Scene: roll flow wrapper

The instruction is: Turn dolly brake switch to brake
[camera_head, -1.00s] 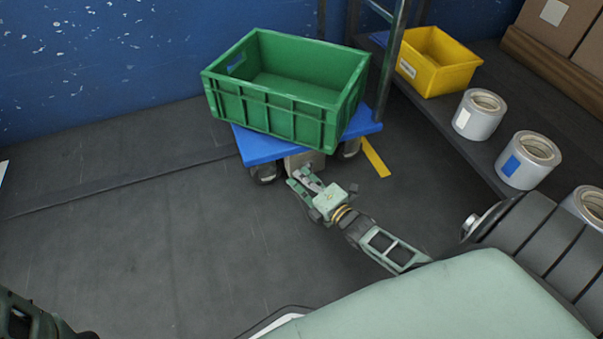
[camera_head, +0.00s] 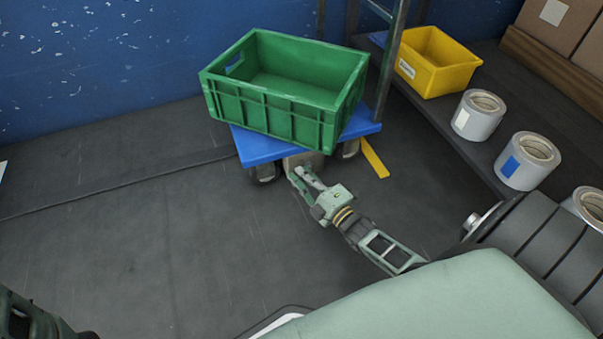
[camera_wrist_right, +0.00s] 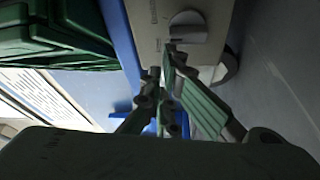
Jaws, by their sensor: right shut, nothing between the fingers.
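The blue dolly (camera_head: 262,150) stands on the floor under a green crate. Its grey brake box (camera_head: 302,160) is at the near edge, partly hidden by my right gripper. In the right wrist view the brake box (camera_wrist_right: 152,30) carries a grey rounded knob, the brake switch (camera_wrist_right: 187,28). My right gripper (camera_head: 297,172) is shut and empty. In the right wrist view its fingertips (camera_wrist_right: 169,62) are just below the switch; I cannot tell whether they touch it.
The green crate (camera_head: 270,122) fills most of the dolly top. A dark shelf (camera_head: 445,125) at the right holds a yellow bin (camera_head: 432,75) and several rolls (camera_head: 527,165). A yellow floor strip (camera_head: 374,158) lies right of the dolly. The floor at the left is clear.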

